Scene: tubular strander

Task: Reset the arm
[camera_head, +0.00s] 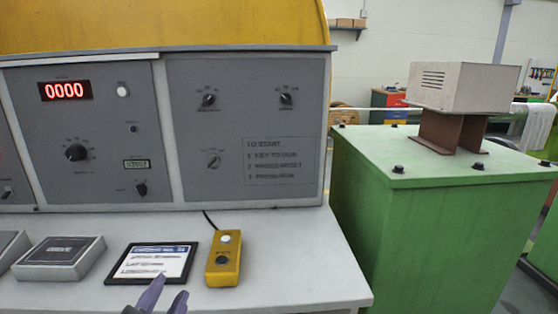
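The fingertips overlap the lower edge of a black-framed card (155,262) with handwritten-looking lines on the desk. The rest of this gripper is cut off by the frame. The wrist and arm are out of sight.
A yellow pendant box (223,258) with two buttons and a cable stands right of the card. A grey box (58,256) lies left. Behind rises a grey control panel (245,125) with knobs and a red display (66,90). A green cabinet (395,215) stands right.

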